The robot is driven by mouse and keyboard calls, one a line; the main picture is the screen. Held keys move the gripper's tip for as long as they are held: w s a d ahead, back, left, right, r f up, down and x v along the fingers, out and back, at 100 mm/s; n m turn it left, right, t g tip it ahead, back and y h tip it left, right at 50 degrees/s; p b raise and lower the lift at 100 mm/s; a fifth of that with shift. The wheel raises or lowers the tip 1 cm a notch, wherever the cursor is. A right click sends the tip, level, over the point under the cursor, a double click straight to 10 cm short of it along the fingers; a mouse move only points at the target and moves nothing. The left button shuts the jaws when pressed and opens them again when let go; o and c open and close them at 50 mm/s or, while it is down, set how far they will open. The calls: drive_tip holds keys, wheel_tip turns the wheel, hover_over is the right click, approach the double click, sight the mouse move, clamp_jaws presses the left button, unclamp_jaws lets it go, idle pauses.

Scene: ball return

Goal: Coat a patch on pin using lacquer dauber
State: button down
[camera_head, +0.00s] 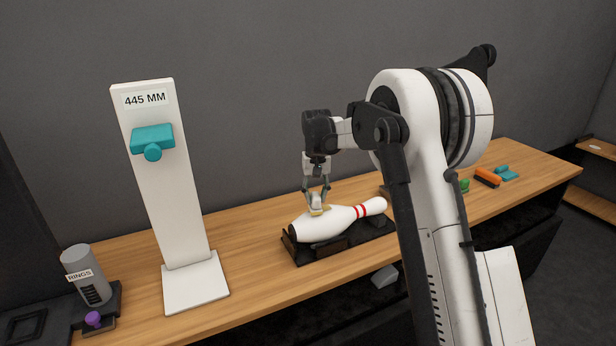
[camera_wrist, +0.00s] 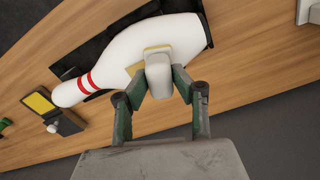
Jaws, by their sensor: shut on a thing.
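The white pin (camera_head: 340,221) with red stripes lies on its side in a black cradle (camera_head: 330,250) on the bench. It also shows in the wrist view (camera_wrist: 118,62), neck to the left. My gripper (camera_head: 317,198) is over the pin's wide body. It is shut on the lacquer dauber (camera_wrist: 158,72), a pale grey block with a yellowish lower edge. The dauber also shows in the head view (camera_head: 315,209), at the pin's upper side; I cannot tell whether they touch.
A white stand marked 445 MM (camera_head: 165,190) with a teal slider (camera_head: 153,139) is at left. A grey RINGS canister (camera_head: 84,272) stands farther left. A black box with a yellow pad (camera_wrist: 39,103) lies near the pin's neck. Orange (camera_head: 487,178) and teal (camera_head: 507,173) items lie right.

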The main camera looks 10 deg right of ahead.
sight(314, 195)
drive_tip(key=shift+s+a, duration=0.1)
drive_tip(key=shift+a, duration=0.2)
wheel_tip(314, 195, up, 4)
drive_tip(key=shift+d+f+p, duration=0.15)
drive_tip(key=shift+f+p, duration=0.05)
drive_tip(key=shift+p, duration=0.4)
drive_tip(key=shift+r+p, duration=0.3)
drive_tip(key=shift+r, duration=0.4)
drive_tip(key=shift+r+p, duration=0.6)
drive_tip(key=shift+r, duration=1)
